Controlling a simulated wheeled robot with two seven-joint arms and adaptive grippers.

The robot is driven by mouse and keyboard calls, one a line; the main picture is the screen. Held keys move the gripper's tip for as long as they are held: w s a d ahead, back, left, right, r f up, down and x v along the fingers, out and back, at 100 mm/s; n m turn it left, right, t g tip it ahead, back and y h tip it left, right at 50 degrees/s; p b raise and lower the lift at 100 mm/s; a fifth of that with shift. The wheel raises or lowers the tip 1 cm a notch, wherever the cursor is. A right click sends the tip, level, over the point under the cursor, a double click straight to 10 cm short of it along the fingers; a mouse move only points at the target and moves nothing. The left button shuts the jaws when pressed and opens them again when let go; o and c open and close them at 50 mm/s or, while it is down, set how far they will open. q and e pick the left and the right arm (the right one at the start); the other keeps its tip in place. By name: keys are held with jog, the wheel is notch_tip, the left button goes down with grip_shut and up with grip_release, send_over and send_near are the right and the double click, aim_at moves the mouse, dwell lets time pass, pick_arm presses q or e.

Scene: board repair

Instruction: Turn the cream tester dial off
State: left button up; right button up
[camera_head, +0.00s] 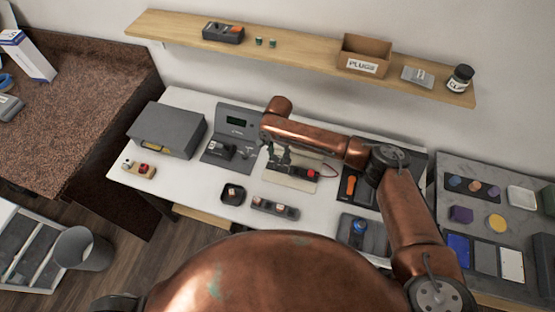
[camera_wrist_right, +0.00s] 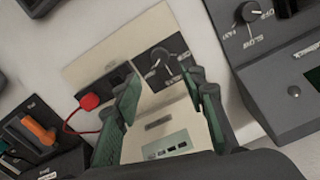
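The cream tester (camera_head: 297,184) lies on the white workbench; in the wrist view it is a cream box (camera_wrist_right: 103,47) with a dark panel. Its dark dial (camera_wrist_right: 160,60) has a white pointer, but the marks beside it are too small to read. My right gripper (camera_wrist_right: 163,80) is open, its green-padded fingers spread on either side just short of the dial, with nothing between them. It also shows over the tester in the head view (camera_head: 278,153), where the arm and fingers hide part of the tester. My left gripper is not in view.
A red plug (camera_wrist_right: 90,102) with a red wire is at the tester's left. A grey instrument (camera_wrist_right: 270,70) with its own FAST/SLOW dial (camera_wrist_right: 248,13) stands close on the right. A panel with an orange switch (camera_wrist_right: 38,130) is on the left. A shelf (camera_head: 300,57) runs behind.

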aim_at(277, 165)
jog(key=f, duration=0.6)
jog(key=shift+s+a+b, duration=0.15)
jog(key=shift+a+b, duration=0.1)
jog(key=shift+b, duration=0.15)
jog(key=shift+s+f, duration=0.1)
jog(key=shift+f, duration=0.25)
jog(key=c, duration=0.8)
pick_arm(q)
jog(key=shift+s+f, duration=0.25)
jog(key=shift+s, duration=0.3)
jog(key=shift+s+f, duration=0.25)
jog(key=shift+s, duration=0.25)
pick_arm(e)
grip_shut()
